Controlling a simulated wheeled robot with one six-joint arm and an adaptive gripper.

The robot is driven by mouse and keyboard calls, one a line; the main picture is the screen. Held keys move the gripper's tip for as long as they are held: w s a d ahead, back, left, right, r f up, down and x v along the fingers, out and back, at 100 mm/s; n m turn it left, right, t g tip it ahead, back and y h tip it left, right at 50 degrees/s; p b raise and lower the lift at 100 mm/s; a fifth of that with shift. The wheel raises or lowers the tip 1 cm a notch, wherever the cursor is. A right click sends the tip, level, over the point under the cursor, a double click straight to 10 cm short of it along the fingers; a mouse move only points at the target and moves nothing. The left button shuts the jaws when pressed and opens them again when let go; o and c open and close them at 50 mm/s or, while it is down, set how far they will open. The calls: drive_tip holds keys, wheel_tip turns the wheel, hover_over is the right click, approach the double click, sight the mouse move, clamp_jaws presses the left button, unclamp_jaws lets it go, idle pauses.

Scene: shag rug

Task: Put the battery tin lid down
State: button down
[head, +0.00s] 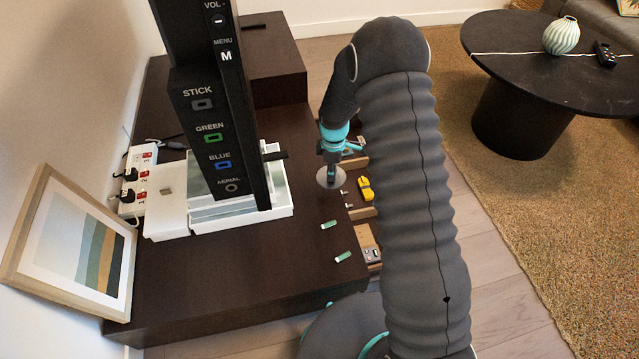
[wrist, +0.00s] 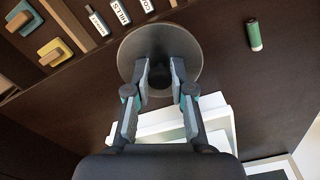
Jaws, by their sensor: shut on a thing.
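The lid is a round grey disc (head: 331,178) with a dark knob, seen beside the TV in the head view. In the wrist view the lid (wrist: 187,50) lies straight ahead of the fingers. My gripper (head: 331,168) is shut on its knob; the fingers (wrist: 160,80) close around it in the wrist view. The lid is over the dark wooden cabinet top (head: 290,255); I cannot tell how far above it. No round tin shows clearly in either view.
Two green-and-white batteries (head: 328,225) (head: 343,257) lie on the cabinet top. White trays (head: 281,210) stand under the TV panel (head: 205,130). An open drawer edge with a yellow item (head: 366,189) is to the right.

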sight(320, 177)
drive_tip(key=a+f, duration=0.1)
drive_tip(key=a, duration=0.1)
drive_tip(key=a+f, duration=0.1)
drive_tip(key=shift+a+f, duration=0.15)
drive_tip(key=shift+a, duration=0.2)
drive_tip(key=shift+f, duration=1.95)
drive_tip(key=shift+f, duration=0.1)
drive_tip(key=shift+f, duration=0.15)
drive_tip(key=c, duration=1)
unclamp_jaws()
